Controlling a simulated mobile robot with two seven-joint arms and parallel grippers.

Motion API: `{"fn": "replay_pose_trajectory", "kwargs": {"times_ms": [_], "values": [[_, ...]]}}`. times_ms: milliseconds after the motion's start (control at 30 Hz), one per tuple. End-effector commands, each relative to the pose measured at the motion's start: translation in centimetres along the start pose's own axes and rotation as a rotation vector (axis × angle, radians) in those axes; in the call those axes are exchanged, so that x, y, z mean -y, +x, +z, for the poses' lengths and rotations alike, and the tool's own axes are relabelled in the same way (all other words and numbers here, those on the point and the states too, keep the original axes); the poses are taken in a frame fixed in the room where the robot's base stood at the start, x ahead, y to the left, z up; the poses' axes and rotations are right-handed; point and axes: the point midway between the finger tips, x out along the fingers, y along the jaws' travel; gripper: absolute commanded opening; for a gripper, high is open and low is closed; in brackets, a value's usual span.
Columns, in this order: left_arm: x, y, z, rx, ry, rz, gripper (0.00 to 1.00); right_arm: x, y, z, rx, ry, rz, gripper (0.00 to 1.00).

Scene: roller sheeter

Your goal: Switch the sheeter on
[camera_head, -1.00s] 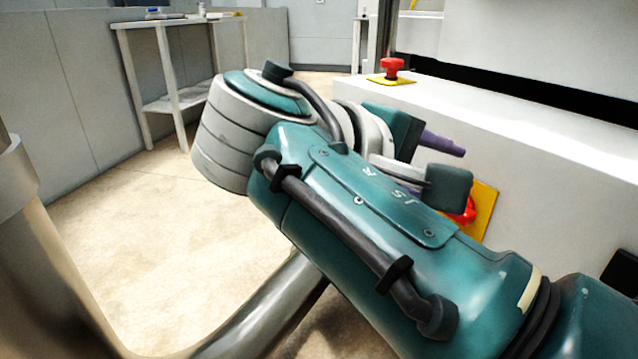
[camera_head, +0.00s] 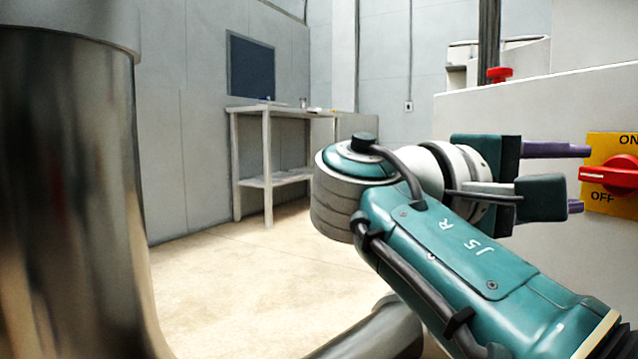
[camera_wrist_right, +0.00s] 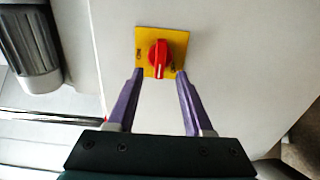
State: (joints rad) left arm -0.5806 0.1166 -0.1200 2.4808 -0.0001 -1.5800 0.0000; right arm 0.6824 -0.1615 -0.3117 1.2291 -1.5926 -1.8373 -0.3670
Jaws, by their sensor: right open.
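The sheeter's switch is a red rotary knob (camera_head: 608,175) on a yellow plate (camera_head: 600,206) marked ON above and OFF below, at the right edge of the head view. The knob's narrow end points left, between the two words. My right gripper (camera_head: 580,179) is open, its purple fingers pointing at the plate, one higher and one lower. In the right wrist view the red knob (camera_wrist_right: 158,58) lies ahead of and between the open fingertips, with nothing held. I cannot tell whether the fingertips touch the plate. My left gripper is not in view.
The sheeter's white side panel (camera_head: 590,110) surrounds the plate. A red emergency button (camera_head: 499,74) stands on its top. A grey table (camera_head: 285,112) with small items stands against the far wall. The floor (camera_head: 240,280) between is clear.

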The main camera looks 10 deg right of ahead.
Motion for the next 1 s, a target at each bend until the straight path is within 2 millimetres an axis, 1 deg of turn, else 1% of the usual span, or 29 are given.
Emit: {"fn": "replay_pose_trajectory", "kwargs": {"times_ms": [33, 100, 200, 300, 433, 667, 767, 1000], "values": [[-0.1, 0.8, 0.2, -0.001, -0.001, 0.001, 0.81, 0.4, 1.1, 0.1, 0.003, 0.004, 0.002, 0.51], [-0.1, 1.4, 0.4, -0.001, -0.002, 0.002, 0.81, 0.5, 2.4, 0.1, 0.003, 0.003, 0.002, 0.51], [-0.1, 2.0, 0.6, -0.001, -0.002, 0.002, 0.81, 0.4, 4.0, 0.1, 0.001, 0.002, 0.002, 0.51], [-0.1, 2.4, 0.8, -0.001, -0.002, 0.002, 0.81, 0.3, 5.0, 0.0, 0.0, 0.002, 0.0, 0.51], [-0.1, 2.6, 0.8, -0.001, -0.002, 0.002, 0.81, 0.1, 5.7, 0.0, -0.001, 0.0, 0.001, 0.51], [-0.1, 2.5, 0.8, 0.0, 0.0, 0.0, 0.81, 0.0, 5.8, 0.0, -0.001, -0.001, -0.001, 0.51], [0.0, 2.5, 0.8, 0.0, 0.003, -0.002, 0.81, 0.1, 5.7, 0.0, -0.001, -0.001, -0.001, 0.41], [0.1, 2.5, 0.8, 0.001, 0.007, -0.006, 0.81, 0.1, 5.7, 0.0, -0.001, -0.001, -0.001, 0.14]]}}
